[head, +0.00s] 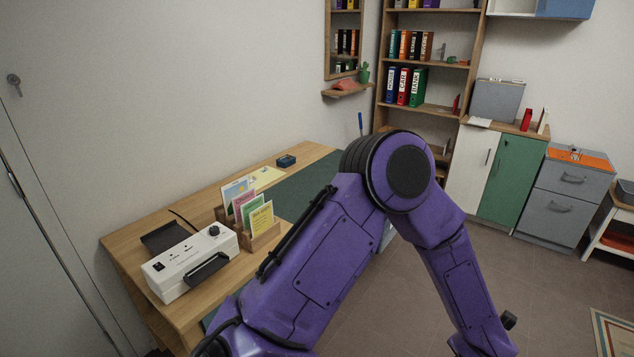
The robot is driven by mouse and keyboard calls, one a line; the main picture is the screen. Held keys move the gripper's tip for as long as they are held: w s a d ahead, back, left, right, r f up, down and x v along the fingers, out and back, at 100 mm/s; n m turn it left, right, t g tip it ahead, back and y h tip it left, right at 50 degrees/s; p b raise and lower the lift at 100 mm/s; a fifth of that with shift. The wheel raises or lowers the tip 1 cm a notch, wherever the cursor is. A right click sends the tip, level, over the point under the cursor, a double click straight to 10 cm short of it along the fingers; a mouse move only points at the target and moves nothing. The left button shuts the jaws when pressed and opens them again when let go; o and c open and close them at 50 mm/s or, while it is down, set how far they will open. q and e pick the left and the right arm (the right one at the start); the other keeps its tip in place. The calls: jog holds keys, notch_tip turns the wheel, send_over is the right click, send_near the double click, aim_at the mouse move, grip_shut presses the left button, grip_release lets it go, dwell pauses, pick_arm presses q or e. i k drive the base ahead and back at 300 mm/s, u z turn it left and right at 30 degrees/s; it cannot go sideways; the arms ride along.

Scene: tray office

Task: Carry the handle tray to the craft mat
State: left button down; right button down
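I cannot make out a handle tray for certain in the head view. A dark green mat (300,190) lies on the wooden desk, partly hidden behind my purple arm; I cannot tell whether it is the craft mat. A flat orange piece (590,160) with small dark items lies on top of the grey drawer cabinet at the right. One purple arm of mine crosses the middle and bends down out of the bottom edge. Neither gripper shows.
The wooden desk (130,240) bears a white machine (185,272), a card holder (262,240) and a small blue box (286,160). Behind are a bookshelf (428,60) and a green-doored cabinet (515,175). A white rack (607,222) stands far right. Open floor (540,290) lies right of my arm.

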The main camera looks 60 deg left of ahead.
aim_at(324, 178)
jog(key=u, duration=0.5)
jog(key=i, duration=0.4)
jog(key=u, duration=0.9)
jog(key=i, duration=1.3)
jog(key=u, duration=0.95)
jog(key=i, duration=1.55)
jog(key=u, duration=0.15)
